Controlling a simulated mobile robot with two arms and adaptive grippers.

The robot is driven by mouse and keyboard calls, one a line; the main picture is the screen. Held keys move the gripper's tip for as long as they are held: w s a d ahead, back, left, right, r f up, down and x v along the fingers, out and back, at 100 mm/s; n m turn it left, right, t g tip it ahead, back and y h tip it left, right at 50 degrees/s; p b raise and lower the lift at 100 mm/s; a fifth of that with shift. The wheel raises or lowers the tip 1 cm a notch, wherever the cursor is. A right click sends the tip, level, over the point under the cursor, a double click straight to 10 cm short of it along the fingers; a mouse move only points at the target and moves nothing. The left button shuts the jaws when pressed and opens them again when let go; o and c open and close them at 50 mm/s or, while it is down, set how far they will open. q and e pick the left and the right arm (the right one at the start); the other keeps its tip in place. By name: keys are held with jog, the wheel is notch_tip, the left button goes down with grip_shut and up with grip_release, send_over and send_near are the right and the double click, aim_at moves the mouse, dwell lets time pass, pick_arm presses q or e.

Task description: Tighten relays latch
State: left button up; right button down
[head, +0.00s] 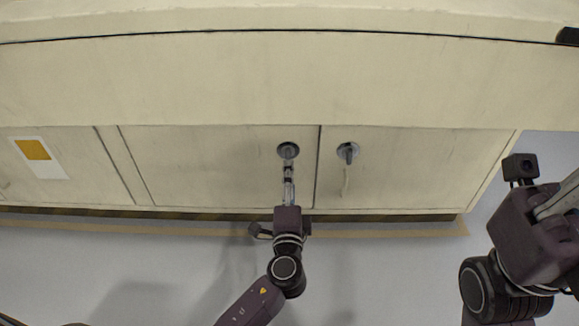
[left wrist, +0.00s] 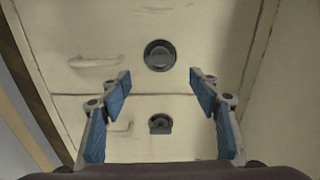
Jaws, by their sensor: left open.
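Two round dark latches sit side by side on the pale cabinet doors in the head view, a left latch (head: 288,150) and a right latch (head: 347,152). No label shows which is the relays latch. My left gripper (head: 288,168) is in front of the left latch and partly covers it. In the left wrist view my left gripper (left wrist: 160,82) is open and empty, its blue-padded fingers spread apart. An upper round latch (left wrist: 159,55) shows beyond the fingertips, and a lower one (left wrist: 160,124) between the fingers. My right gripper (head: 560,195) is at the far right, its fingers unclear.
The cabinet's right door (head: 420,170) has a pale handle (head: 346,182) below its latch. A white and yellow label (head: 38,156) is on the far-left panel. A cabinet ledge (head: 290,80) overhangs the doors. The grey floor (head: 390,280) between my arms is clear.

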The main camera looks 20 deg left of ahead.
pick_arm(q)
jog(key=v, duration=0.4)
jog(key=shift+s, duration=0.1)
dwell(0.3)
